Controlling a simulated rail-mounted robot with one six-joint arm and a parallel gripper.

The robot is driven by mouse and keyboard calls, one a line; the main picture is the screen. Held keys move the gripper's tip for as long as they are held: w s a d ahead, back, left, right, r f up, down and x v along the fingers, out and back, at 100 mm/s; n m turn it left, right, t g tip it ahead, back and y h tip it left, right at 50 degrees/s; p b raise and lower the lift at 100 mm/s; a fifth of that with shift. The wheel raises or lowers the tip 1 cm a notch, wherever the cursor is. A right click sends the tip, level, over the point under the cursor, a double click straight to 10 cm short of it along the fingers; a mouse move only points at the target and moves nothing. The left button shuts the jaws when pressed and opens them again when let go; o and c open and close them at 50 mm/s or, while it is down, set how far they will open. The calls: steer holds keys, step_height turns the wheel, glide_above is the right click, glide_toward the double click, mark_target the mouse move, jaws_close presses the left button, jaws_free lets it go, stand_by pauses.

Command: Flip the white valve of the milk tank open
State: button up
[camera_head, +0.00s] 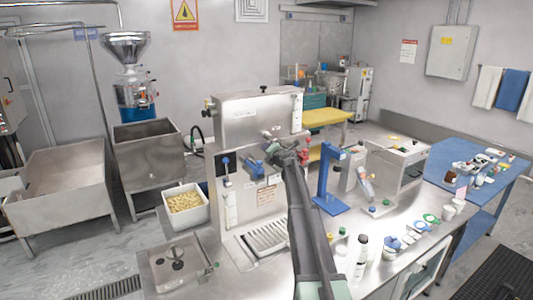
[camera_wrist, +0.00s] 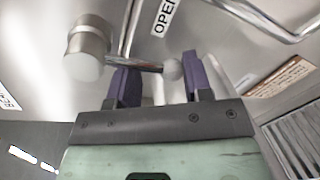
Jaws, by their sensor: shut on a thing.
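The white valve (camera_wrist: 173,70) shows in the wrist view as a metal lever with a pale round knob on its end. The lever runs left to a metal valve body with a white cap (camera_wrist: 87,52). My gripper (camera_wrist: 160,66) has its two purple fingers on either side of the lever, close to the knob, and is shut on it.
A blue stand (camera_head: 326,180) is just right of my arm. Bottles and small cups, including a white bottle (camera_head: 359,256), stand on the counter to the right. A drip tray (camera_head: 265,238) lies below the machine. A bin of yellow pieces (camera_head: 185,203) is left.

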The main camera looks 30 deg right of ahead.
steer(key=o, duration=0.9)
steer(key=shift+w+d+r, duration=0.15)
steer(key=shift+w, duration=0.05)
steer(key=shift+c, duration=0.2)
steer(key=o, duration=0.4)
steer(key=shift+s, duration=0.15)
steer(key=shift+o, duration=0.2)
steer(key=shift+s, duration=0.1)
steer(key=s, duration=0.3)
steer(key=s+r+p, duration=0.1)
steer(key=s, duration=0.6)
steer(key=shift+s+a+r+p, duration=0.25)
steer(key=shift+s+r+p, duration=0.05)
steer(key=shift+s+r, duration=0.05)
steer(key=shift+w, duration=0.1)
